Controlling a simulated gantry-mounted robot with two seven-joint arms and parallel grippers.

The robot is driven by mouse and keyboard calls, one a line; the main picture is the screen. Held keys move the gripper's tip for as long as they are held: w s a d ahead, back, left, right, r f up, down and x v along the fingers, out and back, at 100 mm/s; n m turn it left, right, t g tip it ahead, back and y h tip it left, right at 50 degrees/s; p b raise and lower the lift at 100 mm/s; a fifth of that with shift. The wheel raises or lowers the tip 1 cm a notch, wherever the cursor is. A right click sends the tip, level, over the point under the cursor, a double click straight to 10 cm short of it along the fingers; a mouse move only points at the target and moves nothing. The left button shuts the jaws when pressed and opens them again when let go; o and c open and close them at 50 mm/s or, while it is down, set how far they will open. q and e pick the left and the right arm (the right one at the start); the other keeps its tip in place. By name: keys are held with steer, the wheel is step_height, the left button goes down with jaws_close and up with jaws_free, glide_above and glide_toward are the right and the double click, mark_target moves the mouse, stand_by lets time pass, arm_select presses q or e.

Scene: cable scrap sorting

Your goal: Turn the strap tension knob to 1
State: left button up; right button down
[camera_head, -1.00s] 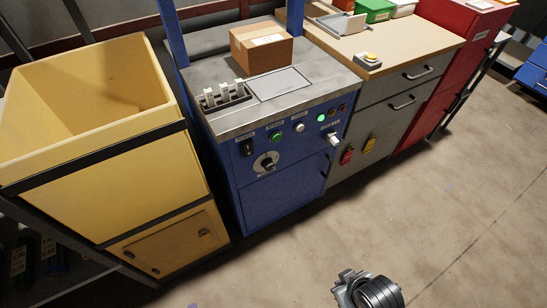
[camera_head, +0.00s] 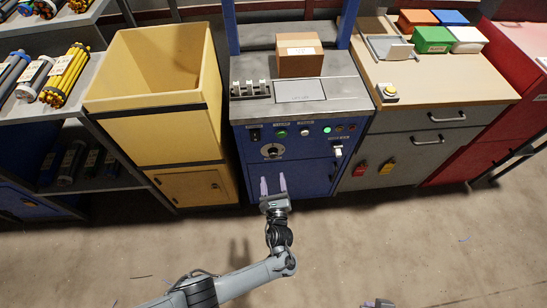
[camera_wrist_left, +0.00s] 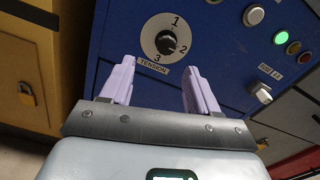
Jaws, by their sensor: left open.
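The strap tension knob (camera_head: 272,151) is a dark round knob on a white dial on the blue machine's front panel. In the left wrist view the knob (camera_wrist_left: 166,43) sits above the TENSION label, with 1 at the top, 2 at the right and 3 at the lower left. Its pointer seems to lie toward 2, but it is small and dark. My left gripper (camera_head: 273,182) is open and empty, in front of and below the dial, apart from it. Its pale purple fingers also show in the left wrist view (camera_wrist_left: 159,86).
Panel buttons and a white-handled switch (camera_head: 337,151) sit near the knob. A cardboard box (camera_head: 299,56) stands on the machine. A yellow bin (camera_head: 153,125) stands left, a grey drawer cabinet (camera_head: 420,145) right. The floor in front is mostly clear.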

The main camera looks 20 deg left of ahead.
mark_target(274, 157)
arm_select(q)
steer(key=b+x, duration=0.1)
steer(key=x, duration=0.1)
steer(key=b+x, duration=0.1)
steer(key=x, duration=0.2)
steer(key=b+x, duration=0.1)
steer(key=x, duration=0.1)
steer(key=shift+w+d+f+b, duration=0.2)
steer(key=shift+w+d+b, duration=0.05)
steer(key=shift+w+b, duration=0.45)
steer(key=shift+w, duration=0.4)
steer(key=shift+w+a+r, duration=0.1)
steer(key=shift+w+a, duration=0.05)
steer(key=shift+a, duration=0.1)
arm_select(e)
steer(key=f, duration=0.1)
steer(key=d+f, duration=0.1)
steer(key=f, duration=0.1)
steer(key=d+f, duration=0.1)
steer(key=f, duration=0.1)
arm_select(q)
steer(key=shift+d, duration=0.1)
steer(key=c, duration=1)
steer(key=shift+c, duration=0.2)
arm_select(e)
steer(key=shift+d+r, duration=0.1)
